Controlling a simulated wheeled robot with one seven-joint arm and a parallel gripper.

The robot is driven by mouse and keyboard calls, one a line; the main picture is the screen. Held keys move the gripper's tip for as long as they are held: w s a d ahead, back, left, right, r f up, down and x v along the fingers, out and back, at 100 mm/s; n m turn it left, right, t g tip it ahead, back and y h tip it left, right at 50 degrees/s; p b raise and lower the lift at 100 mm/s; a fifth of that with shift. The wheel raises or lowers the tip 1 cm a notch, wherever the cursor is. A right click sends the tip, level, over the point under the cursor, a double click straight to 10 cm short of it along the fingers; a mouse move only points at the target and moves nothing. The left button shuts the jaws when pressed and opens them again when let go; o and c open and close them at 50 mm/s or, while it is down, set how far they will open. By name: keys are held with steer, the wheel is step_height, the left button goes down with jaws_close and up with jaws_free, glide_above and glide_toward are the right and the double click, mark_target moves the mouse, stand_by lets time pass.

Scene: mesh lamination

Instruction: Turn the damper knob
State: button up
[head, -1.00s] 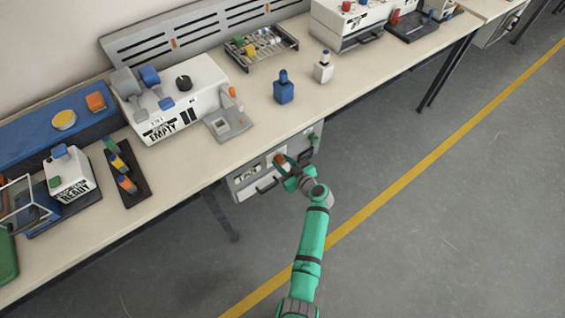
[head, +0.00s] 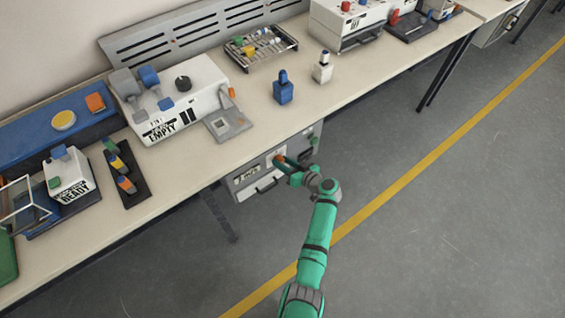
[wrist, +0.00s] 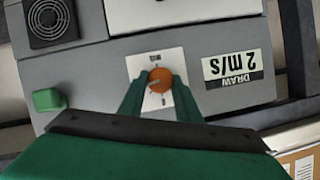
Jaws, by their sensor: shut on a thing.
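The damper knob is a round orange knob (wrist: 159,80) on a white dial plate (wrist: 143,64), on the front of a grey cabinet (wrist: 70,75) under the bench. In the wrist view my gripper (wrist: 159,88) has a green finger on each side of the knob and is shut on it. A pale pointer mark shows on the knob toward its lower left. In the head view the knob (head: 280,158) is a small orange spot at the tip of my gripper (head: 284,161), partly hidden by it.
A "DRAW 2 m/s" label (wrist: 238,69) is right of the knob in the wrist view. A green button (wrist: 48,99) and a round vent (wrist: 49,19) are at left. The bench top (head: 255,150) overhangs the cabinet. The floor (head: 430,220) is clear.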

steer(key=shift+d+m+y, duration=0.1)
steer(key=shift+m+y, duration=0.2)
steer(key=shift+m, duration=0.1)
stand_by(0.3)
steer(key=o, duration=1.1)
steer(key=shift+c, duration=0.2)
steer(key=v, duration=1)
steer(key=shift+s+d, duration=0.15)
steer(key=shift+d, duration=0.15)
steer(key=shift+r, duration=0.15)
